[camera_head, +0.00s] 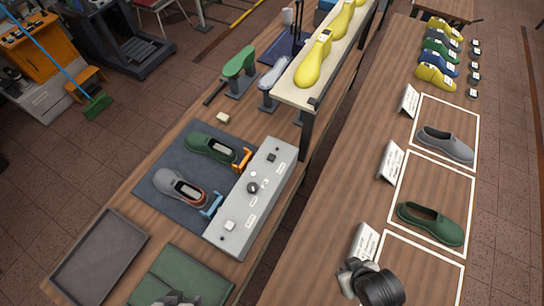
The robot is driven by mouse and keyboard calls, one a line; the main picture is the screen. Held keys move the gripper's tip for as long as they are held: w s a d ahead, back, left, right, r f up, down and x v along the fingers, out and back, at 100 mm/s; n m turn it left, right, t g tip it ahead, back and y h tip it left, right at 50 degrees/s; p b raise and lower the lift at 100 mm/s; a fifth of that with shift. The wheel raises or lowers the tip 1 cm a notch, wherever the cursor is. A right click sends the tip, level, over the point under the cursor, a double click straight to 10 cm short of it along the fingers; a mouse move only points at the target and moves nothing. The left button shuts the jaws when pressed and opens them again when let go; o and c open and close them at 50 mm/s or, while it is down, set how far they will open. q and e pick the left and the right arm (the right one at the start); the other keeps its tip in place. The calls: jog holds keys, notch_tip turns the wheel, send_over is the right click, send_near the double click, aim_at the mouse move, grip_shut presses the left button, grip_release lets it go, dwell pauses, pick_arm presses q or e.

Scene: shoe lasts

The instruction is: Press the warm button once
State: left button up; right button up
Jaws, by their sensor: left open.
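A grey control panel (222,232) lies on the left bench. It carries a dark square button (271,157) near its far end, a round dark knob (252,187) in the middle and a pale square button (229,225) near its close end. The small labels are too small to read, so I cannot tell which button is warm. My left gripper (176,298) is open at the bottom edge, partly cut off, over the green mat and apart from the panel. My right gripper (350,270) is above the right bench, well away from the panel; its fingers are unclear.
A green shoe (211,148) and a grey shoe (181,187) lie on a dark mat beside the panel. A brown tray (98,258) and green mat (165,275) are at the front. A raised shelf (290,92) with yellow lasts stands behind. Framed shoes occupy the right bench.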

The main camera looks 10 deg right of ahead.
grip_shut()
dwell(1.0)
